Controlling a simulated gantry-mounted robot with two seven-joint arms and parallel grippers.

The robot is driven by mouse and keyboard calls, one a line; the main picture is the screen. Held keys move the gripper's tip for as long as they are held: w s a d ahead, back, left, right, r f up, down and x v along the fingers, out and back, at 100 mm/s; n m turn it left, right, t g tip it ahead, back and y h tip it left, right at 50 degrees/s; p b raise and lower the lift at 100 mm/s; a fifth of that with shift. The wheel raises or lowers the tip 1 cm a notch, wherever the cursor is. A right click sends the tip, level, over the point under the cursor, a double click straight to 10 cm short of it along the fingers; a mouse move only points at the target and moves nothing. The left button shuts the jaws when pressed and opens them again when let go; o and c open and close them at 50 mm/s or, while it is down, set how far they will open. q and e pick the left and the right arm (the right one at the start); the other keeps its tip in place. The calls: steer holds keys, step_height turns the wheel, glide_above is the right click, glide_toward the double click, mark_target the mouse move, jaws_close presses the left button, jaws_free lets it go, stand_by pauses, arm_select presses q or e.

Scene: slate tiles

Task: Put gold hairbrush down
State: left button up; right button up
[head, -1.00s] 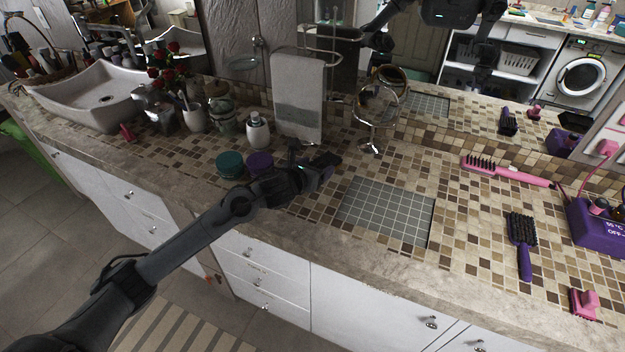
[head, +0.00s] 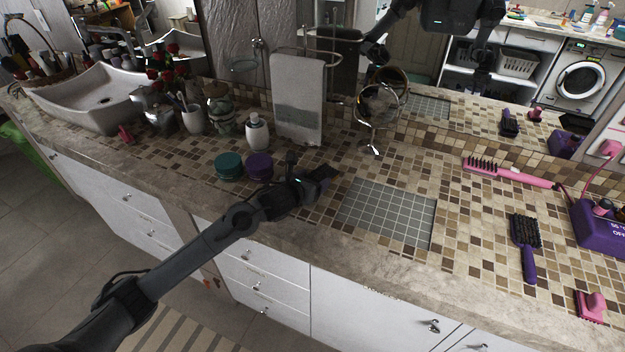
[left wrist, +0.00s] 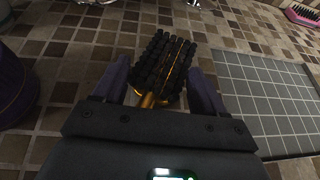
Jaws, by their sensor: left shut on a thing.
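My left gripper (head: 312,184) is over the mosaic counter, left of the grey slate tile panel (head: 396,215). In the left wrist view its two purple fingers (left wrist: 160,82) are closed on the gold handle of the hairbrush (left wrist: 168,62). The brush head has dark bristles facing up and points away from the gripper. In the head view the brush shows only as a dark shape (head: 324,172) at the fingertips. I cannot tell if it touches the counter. The slate panel also shows at right in the left wrist view (left wrist: 275,105). My right gripper is not directly visible.
Teal (head: 229,166) and purple (head: 260,167) round jars stand left of the gripper. A round mirror (head: 379,108) stands behind. A purple brush (head: 525,250), pink brush (head: 510,172) and pink clip (head: 591,306) lie at right. The slate panel is bare.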

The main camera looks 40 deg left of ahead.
arm_select(q)
steer(key=o, duration=1.1)
steer(key=shift+s+r+p, duration=0.1)
steer(key=shift+r+p, duration=0.1)
steer(key=shift+p, duration=0.1)
steer(key=shift+s+r, duration=0.15)
steer(key=shift+s, duration=0.15)
steer(key=p+v, duration=0.2)
steer(key=v, duration=0.7)
steer(key=shift+s+d, duration=0.1)
steer(key=shift+s, duration=0.25)
steer(key=shift+s+d+r, duration=0.15)
steer(key=shift+s+r, duration=0.15)
steer(key=shift+s, duration=0.35)
steer(key=shift+c, duration=0.3)
